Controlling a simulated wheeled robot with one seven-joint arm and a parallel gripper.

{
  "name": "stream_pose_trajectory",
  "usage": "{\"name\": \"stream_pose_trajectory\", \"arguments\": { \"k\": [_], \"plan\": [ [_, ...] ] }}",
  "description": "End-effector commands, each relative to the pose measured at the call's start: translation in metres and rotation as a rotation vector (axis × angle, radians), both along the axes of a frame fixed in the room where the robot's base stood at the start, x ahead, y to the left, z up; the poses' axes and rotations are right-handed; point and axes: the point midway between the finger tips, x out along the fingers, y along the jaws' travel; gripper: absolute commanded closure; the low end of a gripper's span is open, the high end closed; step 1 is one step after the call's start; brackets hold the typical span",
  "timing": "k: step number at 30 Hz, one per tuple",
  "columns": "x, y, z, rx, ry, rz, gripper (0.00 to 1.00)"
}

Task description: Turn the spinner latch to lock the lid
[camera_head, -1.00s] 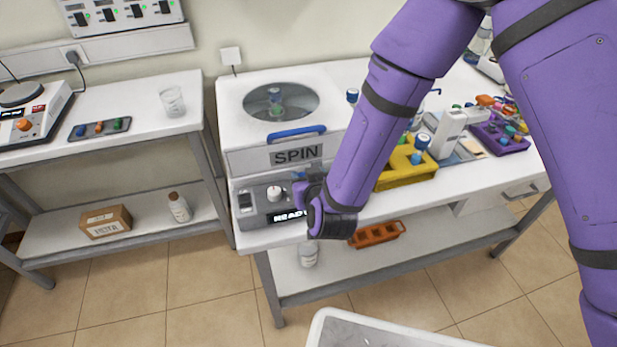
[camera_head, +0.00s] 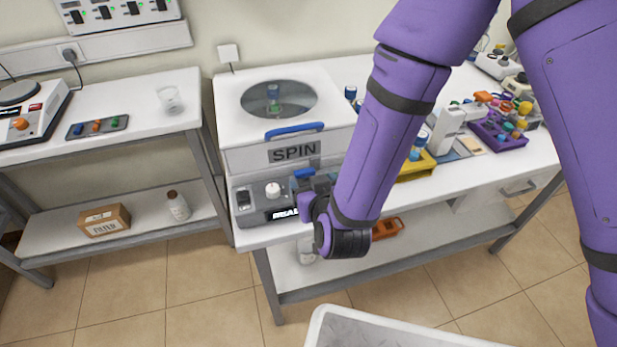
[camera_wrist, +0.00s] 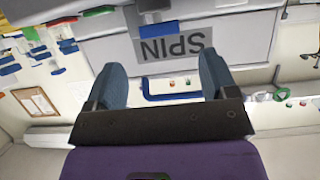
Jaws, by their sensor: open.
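The white and grey spinner (camera_head: 235,160) stands at the left end of the main bench. Its round-windowed lid (camera_head: 335,115) is down, with a blue handle (camera_head: 294,130) on its front edge. The blue-topped latch (camera_head: 304,173) is on the front below the SPIN label and shows in the wrist view (camera_wrist: 160,28) near the upside-down label. My gripper (camera_wrist: 161,62) is open, its two dark blue fingers spread with nothing between them. It is at the spinner's front, close to the latch; I cannot tell whether it touches. My wrist hides the panel's right part.
A yellow rack (camera_head: 418,168), a purple tray (camera_head: 500,133) and other items fill the bench to the right. An orange rack (camera_head: 386,228) lies on the lower shelf. A side table (camera_head: 140,110) stands left across a narrow gap. A white-rimmed bin (camera_head: 322,318) is in front.

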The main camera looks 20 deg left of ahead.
Motion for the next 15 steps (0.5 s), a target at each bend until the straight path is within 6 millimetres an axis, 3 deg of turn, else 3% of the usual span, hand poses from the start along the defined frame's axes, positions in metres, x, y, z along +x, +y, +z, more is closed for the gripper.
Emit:
{"name": "stream_pose_trajectory", "arguments": {
  "k": [6,15],
  "plan": [
    [-0.027,-0.016,0.013,-0.001,0.001,0.001,0.21],
    [-0.037,-0.023,0.018,0.000,0.000,-0.001,0.21]
  ]
}}
